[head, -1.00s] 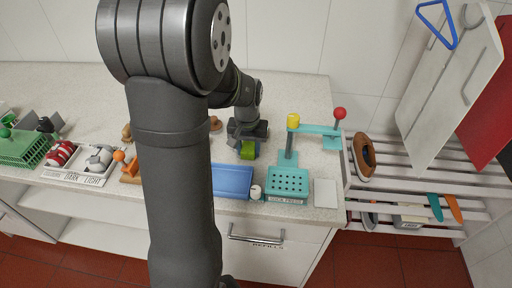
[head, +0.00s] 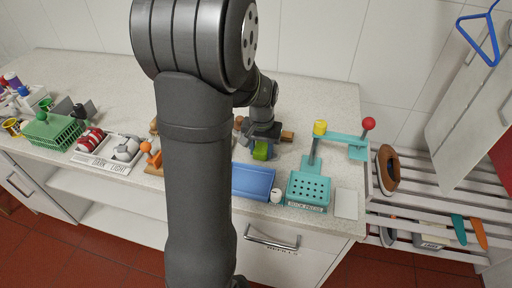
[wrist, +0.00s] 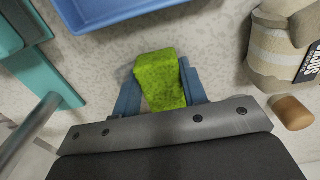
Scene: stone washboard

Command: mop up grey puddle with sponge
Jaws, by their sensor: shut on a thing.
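My gripper (wrist: 163,92) is shut on a green sponge (wrist: 161,80), with one blue-grey finger on each side of it. In the head view my gripper (head: 262,146) is over the counter behind the blue tray, and the sponge (head: 261,151) shows as a small green block below it. I cannot tell whether the sponge touches the counter. I cannot make out a grey puddle on the speckled counter in either view; my arm hides part of the counter.
The blue tray (head: 254,182) and teal press (head: 309,188) stand in front of my gripper. A slatted rack (head: 430,190) adjoins at right.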

